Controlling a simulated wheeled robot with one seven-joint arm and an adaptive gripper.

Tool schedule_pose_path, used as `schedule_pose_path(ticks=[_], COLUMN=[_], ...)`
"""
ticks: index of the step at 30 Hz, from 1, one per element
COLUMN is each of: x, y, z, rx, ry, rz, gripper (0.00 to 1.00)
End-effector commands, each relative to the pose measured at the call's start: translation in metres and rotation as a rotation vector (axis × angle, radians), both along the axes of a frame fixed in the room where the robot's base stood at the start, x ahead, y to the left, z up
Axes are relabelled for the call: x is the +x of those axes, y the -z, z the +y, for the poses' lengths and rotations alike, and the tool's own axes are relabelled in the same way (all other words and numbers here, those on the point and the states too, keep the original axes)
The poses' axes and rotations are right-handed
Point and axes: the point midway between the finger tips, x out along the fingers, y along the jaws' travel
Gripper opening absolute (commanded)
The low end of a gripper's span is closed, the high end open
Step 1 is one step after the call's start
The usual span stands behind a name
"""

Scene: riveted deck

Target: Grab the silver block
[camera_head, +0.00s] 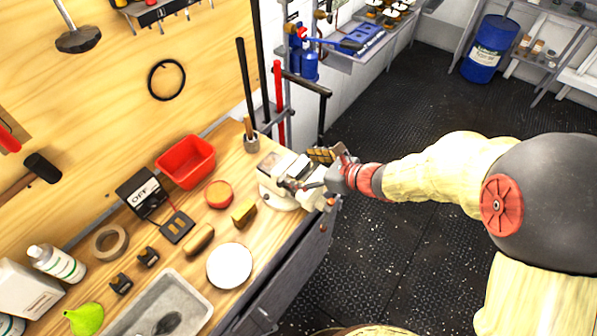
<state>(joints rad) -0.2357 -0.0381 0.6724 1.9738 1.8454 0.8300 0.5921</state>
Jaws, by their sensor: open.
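My gripper (303,185) is at the right end of the wooden workbench, reaching in from the right. Its jaws are open, and no object shows clearly between them. A pale, silvery block-like piece (291,164) shows just behind the fingers, on or beside a whitish rounded base (278,197). The fingers cover part of both. I cannot tell for sure that this piece is the silver block, nor whether the fingers touch it.
A grey tray (196,287) lies nearer. Upright tool handles stand behind. The dark floor is open at right.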

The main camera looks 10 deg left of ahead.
Motion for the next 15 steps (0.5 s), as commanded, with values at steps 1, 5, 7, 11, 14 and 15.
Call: schedule_pose_path(ticks=[1, 5, 7, 11, 14, 15], x=[0.0, 0.0, 0.0, 0.0001, 0.0, 0.0], y=[-0.0003, -0.0005, -0.0004, -0.0004, -0.0005, -0.0005], z=[-0.0002, -0.0002, -0.0004, -0.0004, -0.0005, -0.0005], rx=[0.0, 0.0, 0.0, 0.0, 0.0, 0.0], ry=[0.0, 0.0, 0.0, 0.0, 0.0, 0.0], rz=[0.0, 0.0, 0.0, 0.0, 0.0, 0.0], gripper=[0.82, 0.76, 0.72, 0.65, 0.59, 0.57])
